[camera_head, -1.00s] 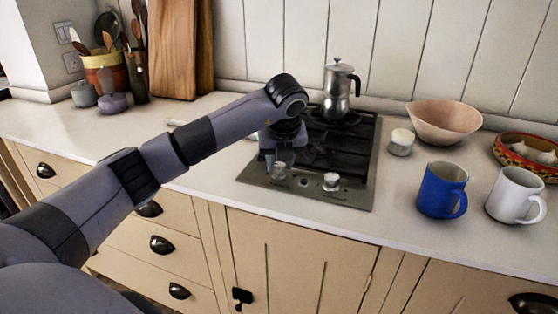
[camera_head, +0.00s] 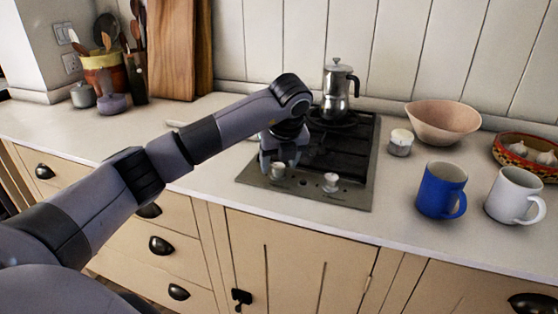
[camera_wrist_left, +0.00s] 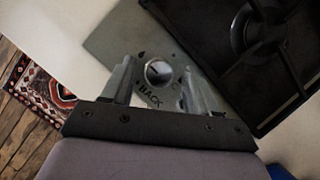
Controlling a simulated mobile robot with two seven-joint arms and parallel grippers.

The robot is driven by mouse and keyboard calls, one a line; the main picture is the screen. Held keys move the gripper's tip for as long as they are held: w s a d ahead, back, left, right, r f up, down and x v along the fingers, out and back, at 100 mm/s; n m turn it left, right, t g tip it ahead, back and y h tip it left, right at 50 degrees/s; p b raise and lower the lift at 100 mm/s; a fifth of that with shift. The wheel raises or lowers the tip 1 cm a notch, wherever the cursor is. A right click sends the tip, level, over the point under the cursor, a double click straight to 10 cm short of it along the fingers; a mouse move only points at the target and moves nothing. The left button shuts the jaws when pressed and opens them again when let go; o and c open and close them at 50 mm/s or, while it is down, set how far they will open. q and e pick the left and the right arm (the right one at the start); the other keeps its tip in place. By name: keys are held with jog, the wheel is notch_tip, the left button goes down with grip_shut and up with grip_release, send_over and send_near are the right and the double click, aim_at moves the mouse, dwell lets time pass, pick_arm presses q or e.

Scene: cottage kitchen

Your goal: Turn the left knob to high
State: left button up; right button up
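The left knob (camera_head: 277,171) is a small metal knob at the front left of the cooktop (camera_head: 345,196). In the left wrist view the knob (camera_wrist_left: 158,72) shows from above, with a "BACK" label printed beside it. My left gripper (camera_head: 279,160) is right over this knob. In the left wrist view its fingers (camera_wrist_left: 158,84) stand apart on either side of the knob, with visible gaps. Whether a fingertip touches it I cannot tell. The other knob (camera_head: 331,182) stands to the right. My right gripper is not in view.
A moka pot (camera_head: 337,92) stands on the back burner. To the right are a white candle jar (camera_head: 400,143), a pink bowl (camera_head: 443,122), a blue mug (camera_head: 441,190) and a white mug (camera_head: 514,195). The counter left of the cooktop is mostly clear.

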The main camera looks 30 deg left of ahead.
aim_at(282, 185)
pick_arm(q)
jog(key=v, duration=0.7)
jog(key=shift+b, duration=0.3)
dwell(0.4)
